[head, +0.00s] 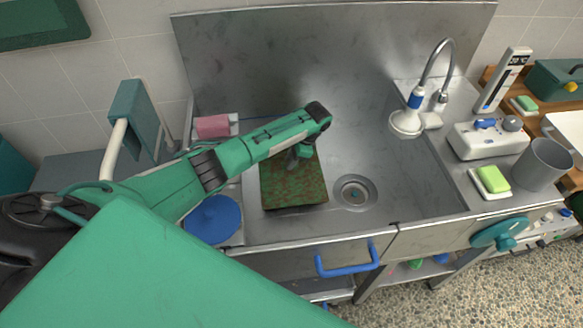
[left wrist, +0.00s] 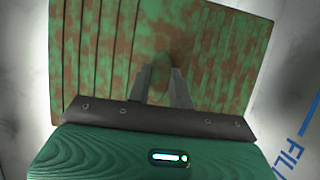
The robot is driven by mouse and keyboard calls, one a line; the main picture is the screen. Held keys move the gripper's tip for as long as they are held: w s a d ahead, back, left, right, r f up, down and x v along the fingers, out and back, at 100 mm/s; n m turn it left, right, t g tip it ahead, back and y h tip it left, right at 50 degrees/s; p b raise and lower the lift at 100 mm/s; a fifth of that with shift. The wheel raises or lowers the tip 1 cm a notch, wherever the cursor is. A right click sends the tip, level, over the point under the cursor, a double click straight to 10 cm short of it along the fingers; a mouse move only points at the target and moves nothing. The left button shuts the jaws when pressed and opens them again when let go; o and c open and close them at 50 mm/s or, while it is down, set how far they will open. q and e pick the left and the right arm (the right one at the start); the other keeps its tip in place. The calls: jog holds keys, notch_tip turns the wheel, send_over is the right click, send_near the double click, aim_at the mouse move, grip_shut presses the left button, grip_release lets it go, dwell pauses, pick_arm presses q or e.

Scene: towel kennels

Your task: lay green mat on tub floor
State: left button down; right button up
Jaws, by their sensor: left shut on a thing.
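The green mat (head: 293,186), mottled with brown, is inside the steel tub (head: 350,130), toward its left side and left of the drain. I cannot tell whether it touches the tub floor. In the left wrist view the ribbed mat (left wrist: 215,60) spreads out flat beyond the fingers. My left gripper (head: 300,158) reaches over the tub and is shut on the mat. The same gripper shows in the left wrist view (left wrist: 164,82), its fingers meeting the mat near the middle. My right gripper is not in view.
A drain (head: 355,192) lies in the tub floor. A tap (head: 408,118) stands at the tub's right edge, with a white device (head: 487,138), a grey cup (head: 542,165) and a green sponge (head: 493,179) beyond. A blue disc (head: 213,219) and pink block (head: 212,126) are at the left.

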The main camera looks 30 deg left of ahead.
pick_arm(q)
notch_tip(320, 180, down, 4)
jog(key=shift+r, duration=0.1)
jog(key=shift+f, duration=0.25)
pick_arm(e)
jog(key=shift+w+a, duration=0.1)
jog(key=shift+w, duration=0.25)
pick_arm(q)
jog(key=c, duration=1.3)
grip_release()
jog(key=shift+o, duration=0.2)
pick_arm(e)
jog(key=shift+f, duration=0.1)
pick_arm(q)
jog(key=shift+w+d+r, duration=0.1)
jog(key=shift+d+r, duration=0.05)
jog(key=shift+r, duration=0.25)
jog(key=b+v, duration=0.1)
jog(key=v, duration=1)
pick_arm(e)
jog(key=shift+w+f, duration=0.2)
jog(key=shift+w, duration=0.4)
